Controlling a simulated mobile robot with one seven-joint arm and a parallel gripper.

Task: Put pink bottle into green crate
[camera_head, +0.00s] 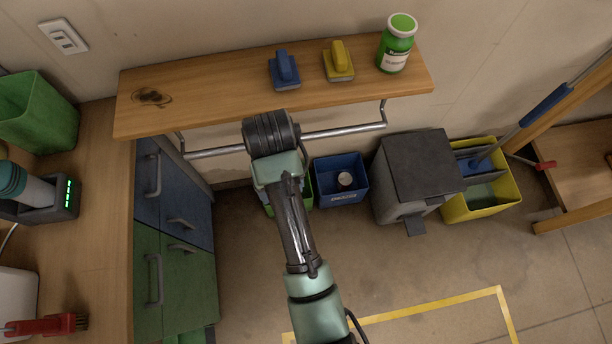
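No pink bottle shows in this view. A green crate (307,196) stands on the floor under the shelf, left of the blue crate. My arm passes in front of it, so only small parts of its edges show and its inside is hidden. My arm rises from the bottom of the view to a dark round joint in front of the shelf rail. My gripper's fingers do not show, so I cannot see whether anything is held.
The wooden shelf (220,100) holds a blue brush (284,70), a yellow brush (338,62) and a green bottle (396,44). Below are a blue crate (341,190), a grey bin (418,170) and a yellow crate (505,190). A green bin (38,112) stands far left. Floor at lower right is open.

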